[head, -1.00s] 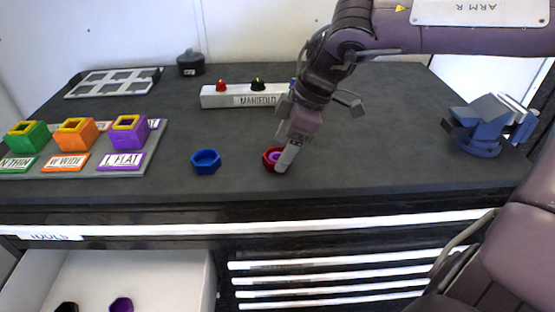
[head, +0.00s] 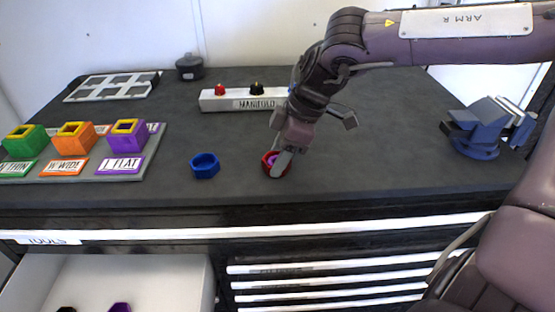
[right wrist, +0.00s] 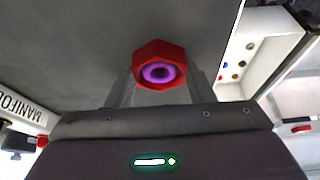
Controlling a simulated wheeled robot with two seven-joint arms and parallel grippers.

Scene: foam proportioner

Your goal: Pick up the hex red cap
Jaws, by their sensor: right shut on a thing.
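The hex red cap (head: 269,159) is at the front middle of the dark bench top in the head view, with a purple ring inside it. My right gripper (head: 279,165) is shut on it, its near finger covering part of the cap. In the right wrist view the red cap (right wrist: 160,56) sits between the two fingers, its purple ring facing the camera. I cannot tell whether the cap is clear of the bench. My left gripper is not in view.
A blue hex cap (head: 205,166) lies left of the red one. The white manifold block (head: 243,99) stands behind, and a blue vise (head: 478,135) stands at right. Coloured blocks (head: 76,141) stand on a board at left. An open drawer (head: 150,275) is below.

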